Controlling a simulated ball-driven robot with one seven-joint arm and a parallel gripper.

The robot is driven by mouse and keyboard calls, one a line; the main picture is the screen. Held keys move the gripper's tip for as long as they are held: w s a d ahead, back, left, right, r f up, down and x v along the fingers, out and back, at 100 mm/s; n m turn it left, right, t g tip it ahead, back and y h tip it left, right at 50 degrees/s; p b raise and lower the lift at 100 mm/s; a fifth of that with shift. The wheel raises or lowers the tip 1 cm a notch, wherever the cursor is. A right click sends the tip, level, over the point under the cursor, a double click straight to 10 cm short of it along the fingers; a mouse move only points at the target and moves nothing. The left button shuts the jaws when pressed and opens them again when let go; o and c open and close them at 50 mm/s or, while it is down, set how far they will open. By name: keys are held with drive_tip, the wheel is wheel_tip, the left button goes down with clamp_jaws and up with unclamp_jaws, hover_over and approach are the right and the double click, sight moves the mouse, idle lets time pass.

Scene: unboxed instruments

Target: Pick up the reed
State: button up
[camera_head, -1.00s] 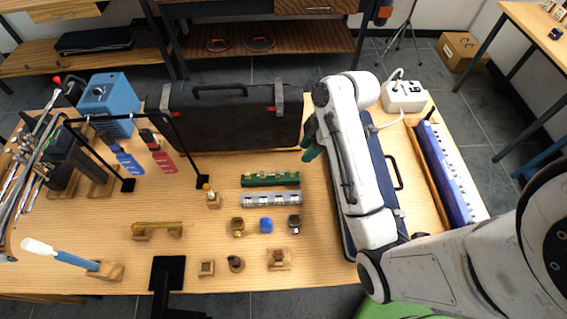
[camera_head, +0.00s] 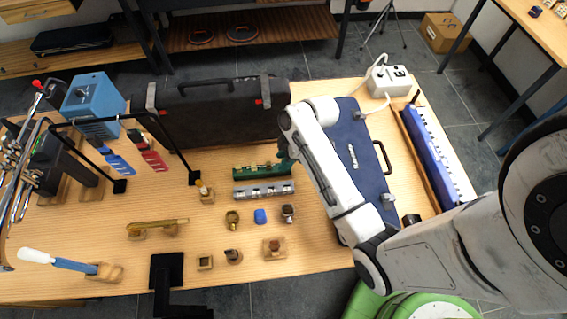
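I cannot tell for sure which small item is the reed. One candidate is a small pale piece on a wooden stand (camera_head: 206,193), left of the green and silver harmonicas.
A black case (camera_head: 215,115) stands behind. A blue case (camera_head: 352,150) lies under my arm. A black rack (camera_head: 95,120) is at left.

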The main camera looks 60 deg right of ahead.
drive_tip(key=shift+f, duration=0.3)
drive_tip(key=shift+c, duration=0.3)
clamp_jaws()
